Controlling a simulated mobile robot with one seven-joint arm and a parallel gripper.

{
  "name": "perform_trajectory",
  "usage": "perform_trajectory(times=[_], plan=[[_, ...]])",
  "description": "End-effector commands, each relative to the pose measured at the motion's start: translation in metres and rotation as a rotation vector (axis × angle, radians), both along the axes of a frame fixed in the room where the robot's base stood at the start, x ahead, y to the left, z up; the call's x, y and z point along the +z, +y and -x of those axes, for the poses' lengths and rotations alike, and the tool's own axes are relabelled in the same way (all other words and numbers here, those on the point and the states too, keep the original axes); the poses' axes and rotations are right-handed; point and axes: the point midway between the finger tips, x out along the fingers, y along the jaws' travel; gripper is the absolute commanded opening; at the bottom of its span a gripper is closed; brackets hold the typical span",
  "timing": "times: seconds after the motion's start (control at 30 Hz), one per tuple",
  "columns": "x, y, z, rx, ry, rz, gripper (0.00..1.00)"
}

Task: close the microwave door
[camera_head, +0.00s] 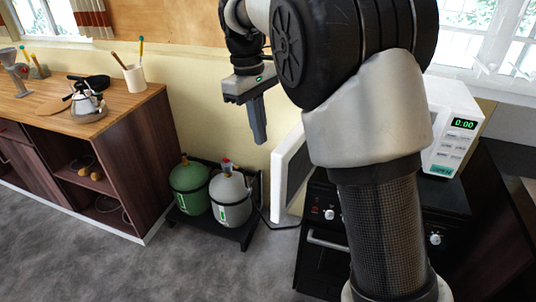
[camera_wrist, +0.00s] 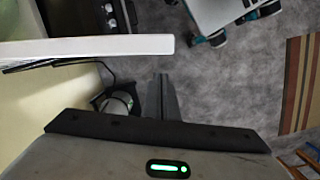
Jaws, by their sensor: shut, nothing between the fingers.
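The white microwave (camera_head: 455,128) stands on a black stove at the right in the head view, with its green display and buttons showing. Its door (camera_head: 290,170) stands open, swung out to the left. My arm hides the middle of the microwave and part of the door. The door also shows in the wrist view as a white slab (camera_wrist: 90,47) at the upper left. My gripper (camera_head: 259,132) is shut and empty, pointing down, left of the door in the head view.
The black stove (camera_head: 327,240) is under the microwave. A green gas cylinder (camera_head: 189,187) and a grey one (camera_head: 230,197) stand on a low black rack left of the stove. A wooden counter (camera_head: 125,108) with a kettle and cup is at the left. The grey floor in front is clear.

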Motion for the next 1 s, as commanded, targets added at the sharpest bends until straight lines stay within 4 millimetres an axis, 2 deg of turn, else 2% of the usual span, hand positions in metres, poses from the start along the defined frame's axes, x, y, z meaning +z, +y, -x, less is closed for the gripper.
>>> perform_trajectory(times=[0.03,0.2,0.4,0.57,0.9,0.97,1.0], plan=[[-0.01,0.009,-0.004,0.028,0.019,0.013,0.0],[-0.031,0.029,-0.016,0.104,0.065,0.048,0.0],[-0.046,0.041,-0.021,0.155,0.094,0.07,0.0],[-0.063,0.038,-0.018,0.157,0.098,0.071,0.0],[-0.132,0.023,-0.008,0.155,0.098,0.072,0.0],[-0.143,0.02,-0.007,0.155,0.097,0.072,0.0],[-0.141,0.014,-0.004,0.153,0.094,0.07,0.0]])
